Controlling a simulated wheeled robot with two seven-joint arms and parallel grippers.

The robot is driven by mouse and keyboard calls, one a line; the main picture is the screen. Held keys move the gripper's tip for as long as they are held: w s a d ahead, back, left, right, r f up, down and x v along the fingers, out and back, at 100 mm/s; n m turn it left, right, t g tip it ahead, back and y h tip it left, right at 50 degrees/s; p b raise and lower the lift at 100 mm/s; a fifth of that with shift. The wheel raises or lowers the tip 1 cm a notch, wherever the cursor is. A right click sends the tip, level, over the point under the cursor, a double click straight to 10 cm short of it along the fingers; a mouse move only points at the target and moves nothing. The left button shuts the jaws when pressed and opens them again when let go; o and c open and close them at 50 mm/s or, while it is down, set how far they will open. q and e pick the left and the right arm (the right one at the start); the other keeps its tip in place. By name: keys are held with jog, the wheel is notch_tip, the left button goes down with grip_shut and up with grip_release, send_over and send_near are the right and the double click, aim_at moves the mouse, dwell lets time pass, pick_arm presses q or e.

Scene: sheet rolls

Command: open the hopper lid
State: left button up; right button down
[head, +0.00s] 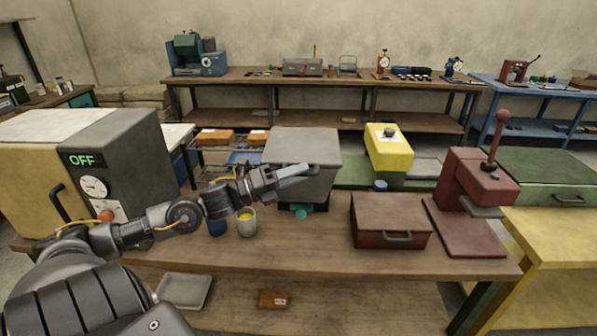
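The hopper appears to be the grey tapered box (318,184) on the wooden workbench, near the middle of the head view. Its broad grey lid (303,145) looks shut on top. A dark outlet with teal bits (302,214) is at its base. My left gripper (298,172) reaches in from the left, with its pale fingers in front of the hopper's front face, just below the lid's front edge. The fingers overlap in this view, so their gap is hidden, and I cannot tell whether they touch the hopper. My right gripper is out of view.
A cream machine (30,165) reading OFF stands left. A blue cup (217,226) and a pale cup (246,226) sit below my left forearm. A red-brown case (390,215) and a red lever press (478,180) stand right. A yellow box (388,152) is behind.

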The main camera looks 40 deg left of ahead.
pick_arm(q)
jog(key=shift+w+d, duration=0.15)
jog(key=shift+w, duration=0.1)
grip_shut()
jog(key=shift+r, duration=0.1)
